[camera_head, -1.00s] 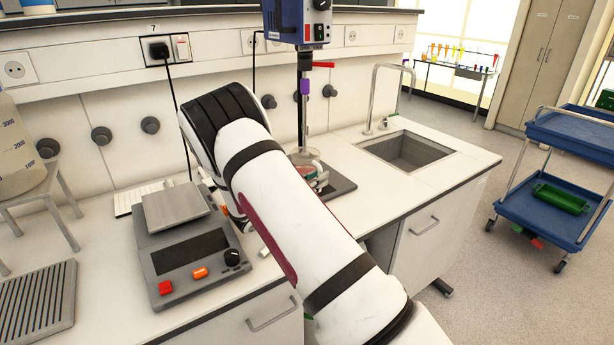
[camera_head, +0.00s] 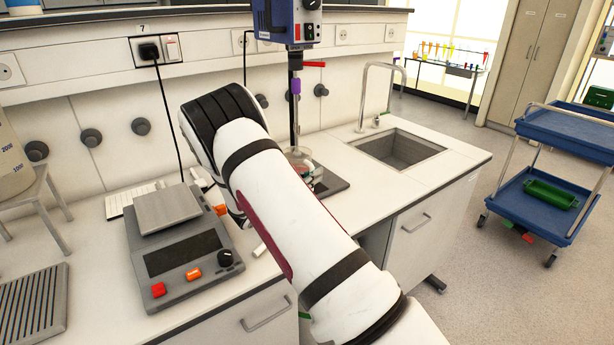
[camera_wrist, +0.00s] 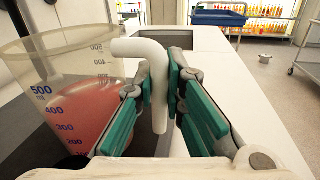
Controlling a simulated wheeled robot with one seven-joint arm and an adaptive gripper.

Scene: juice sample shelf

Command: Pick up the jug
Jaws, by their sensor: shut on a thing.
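The jug (camera_wrist: 62,85) is clear plastic with blue volume marks, a white handle and reddish liquid inside. It fills the left of the wrist view and looks upright. My gripper (camera_wrist: 163,85) is shut on its white handle, with the green finger pads on either side of it. In the head view the jug (camera_head: 300,155) shows only in part, at the stirrer's base, behind my arm, which hides most of my gripper. I cannot tell whether the jug touches the surface under it.
The overhead stirrer (camera_head: 290,22) hangs above the jug, its shaft coming down close by. A balance (camera_head: 178,245) stands on the bench to the left. A sink (camera_head: 400,148) lies to the right. Blue trolley shelves (camera_head: 545,205) stand on the floor at right.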

